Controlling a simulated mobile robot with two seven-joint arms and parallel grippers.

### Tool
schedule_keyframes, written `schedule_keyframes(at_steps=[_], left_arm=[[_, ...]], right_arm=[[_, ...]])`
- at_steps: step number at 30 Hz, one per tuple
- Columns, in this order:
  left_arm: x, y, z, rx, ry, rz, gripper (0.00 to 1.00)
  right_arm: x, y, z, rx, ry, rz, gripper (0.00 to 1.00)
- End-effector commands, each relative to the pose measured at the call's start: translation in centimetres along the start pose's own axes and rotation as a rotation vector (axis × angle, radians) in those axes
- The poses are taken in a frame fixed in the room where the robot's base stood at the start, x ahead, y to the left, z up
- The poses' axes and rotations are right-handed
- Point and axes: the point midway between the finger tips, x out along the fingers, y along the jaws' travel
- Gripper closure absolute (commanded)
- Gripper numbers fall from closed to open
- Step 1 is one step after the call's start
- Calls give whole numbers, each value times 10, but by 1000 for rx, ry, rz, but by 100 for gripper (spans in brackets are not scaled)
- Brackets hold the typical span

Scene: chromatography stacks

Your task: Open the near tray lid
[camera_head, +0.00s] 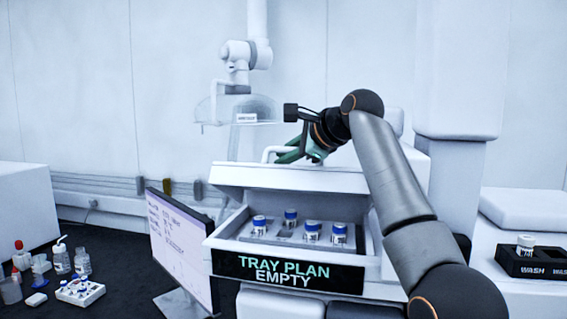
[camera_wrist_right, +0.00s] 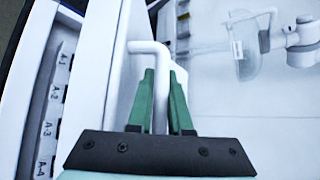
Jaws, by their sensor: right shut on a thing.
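The near tray (camera_head: 360,285) is a white box with a front sign reading "TRAY PLAN EMPTY" (camera_head: 285,270). Its white lid (camera_head: 290,178) is raised, and several blue-capped vials (camera_head: 290,217) show inside. My right gripper (camera_head: 290,154) is at the top of the lid, shut on the white lid handle (camera_head: 268,153). In the right wrist view the green fingers (camera_wrist_right: 163,100) stand on both sides of the bent white handle bar (camera_wrist_right: 150,48). Slot labels such as A-2 and A-3 show at the left there. My left gripper is not in view.
A monitor (camera_head: 180,245) stands left of the tray. Bottles and a white vial rack (camera_head: 80,292) are on the dark bench at far left. A black wash rack (camera_head: 530,262) with a vial is at right. A clear hood (camera_head: 235,108) hangs behind.

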Motion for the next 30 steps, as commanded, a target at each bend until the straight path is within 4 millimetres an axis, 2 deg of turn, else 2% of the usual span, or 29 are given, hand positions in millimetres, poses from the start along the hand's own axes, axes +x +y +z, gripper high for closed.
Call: schedule_keyframes(at_steps=[9, 26, 27, 30], left_arm=[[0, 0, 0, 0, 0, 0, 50], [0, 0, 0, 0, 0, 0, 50], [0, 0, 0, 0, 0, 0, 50], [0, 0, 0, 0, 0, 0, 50]], right_arm=[[0, -11, 0, -3, 0, -5, 100], [0, -12, -1, -3, 1, -4, 100], [0, -12, -1, -3, 1, -4, 78], [1, -12, -2, -3, 1, -4, 70]])
